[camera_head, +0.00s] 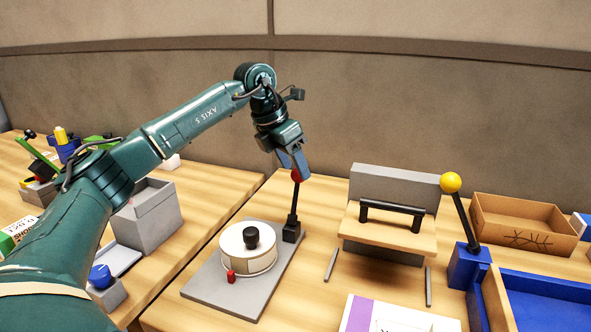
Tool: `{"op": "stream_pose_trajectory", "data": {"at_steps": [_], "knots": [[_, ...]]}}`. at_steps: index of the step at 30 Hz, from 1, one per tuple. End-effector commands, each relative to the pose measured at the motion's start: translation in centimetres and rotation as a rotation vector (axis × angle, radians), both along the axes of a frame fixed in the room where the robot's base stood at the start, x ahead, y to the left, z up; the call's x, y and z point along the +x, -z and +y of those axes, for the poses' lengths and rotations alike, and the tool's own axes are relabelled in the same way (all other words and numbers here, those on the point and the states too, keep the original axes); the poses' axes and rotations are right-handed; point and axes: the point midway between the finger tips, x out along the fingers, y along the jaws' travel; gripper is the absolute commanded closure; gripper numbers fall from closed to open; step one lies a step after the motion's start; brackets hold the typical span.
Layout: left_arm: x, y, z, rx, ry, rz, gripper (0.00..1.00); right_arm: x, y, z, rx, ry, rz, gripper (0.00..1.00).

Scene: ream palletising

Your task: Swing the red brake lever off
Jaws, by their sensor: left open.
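The brake lever is a black rod (293,207) with a red knob (297,176) on top. It stands nearly upright, leaning slightly right, on a black block at the back right corner of a grey base plate (215,292). A cream drum (248,252) with a black knob sits on that plate, with a small red peg at its front. My left gripper (294,168) points down at the red knob, its fingers open and partly covering the knob. I cannot tell whether they touch it. My right gripper is not in view.
Right of the lever stands a grey and wooden fixture with a black bar (392,214). Further right are a yellow-knobbed lever (451,183), a cardboard tray (522,225) and a blue-floored tray (545,300). A grey box (148,218) stands left. A white and purple pack (398,316) lies in front.

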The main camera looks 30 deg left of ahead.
Motion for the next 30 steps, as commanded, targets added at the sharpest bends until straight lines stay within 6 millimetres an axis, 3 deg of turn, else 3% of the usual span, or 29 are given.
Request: {"op": "stream_pose_trajectory", "data": {"at_steps": [6, 14, 30], "knots": [[0.6, 1.5, -0.3, 0.0, 0.0, 0.0, 0.47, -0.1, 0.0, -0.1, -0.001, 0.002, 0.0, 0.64], [0.6, 1.6, -0.3, 0.0, 0.0, 0.0, 0.47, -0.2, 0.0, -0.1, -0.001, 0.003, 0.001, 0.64], [0.6, 1.6, -0.3, 0.0, 0.0, -0.001, 0.89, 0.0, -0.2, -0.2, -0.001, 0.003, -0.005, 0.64]]}}
